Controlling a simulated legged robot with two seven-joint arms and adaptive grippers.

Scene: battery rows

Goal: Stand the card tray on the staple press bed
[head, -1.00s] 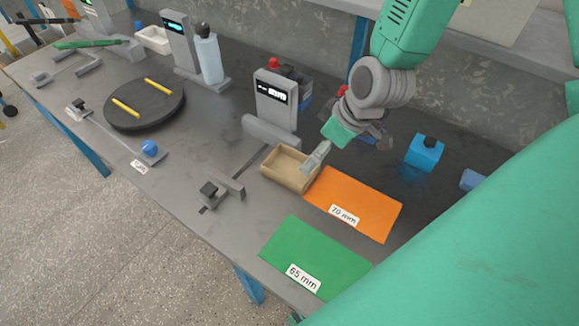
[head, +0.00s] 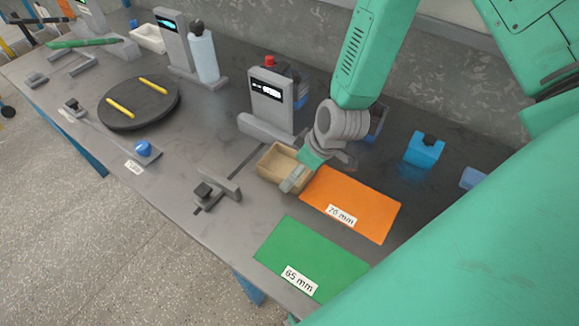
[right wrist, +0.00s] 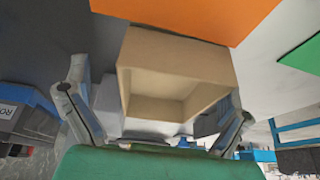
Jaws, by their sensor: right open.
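The card tray (head: 268,173), a tan open-topped box, sits on the dark bench beside the orange mat's left edge. My right gripper (head: 294,180) is at the tray's front right side, partly covering it. In the right wrist view the tray (right wrist: 175,55) shows between the spread fingers of my right gripper (right wrist: 155,112), with no clear grip on it. A grey upright unit with a lit display (head: 271,98) stands just behind the tray, with a low grey bar at its foot. I cannot tell for sure whether it is the staple press. My left gripper is out of view.
The orange 70 mm mat (head: 352,200) and green 65 mm mat (head: 310,255) lie flat and empty. A small grey stop (head: 218,190) stands left of the tray. A black turntable (head: 140,105) with yellow sticks and a blue block (head: 424,150) are farther off.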

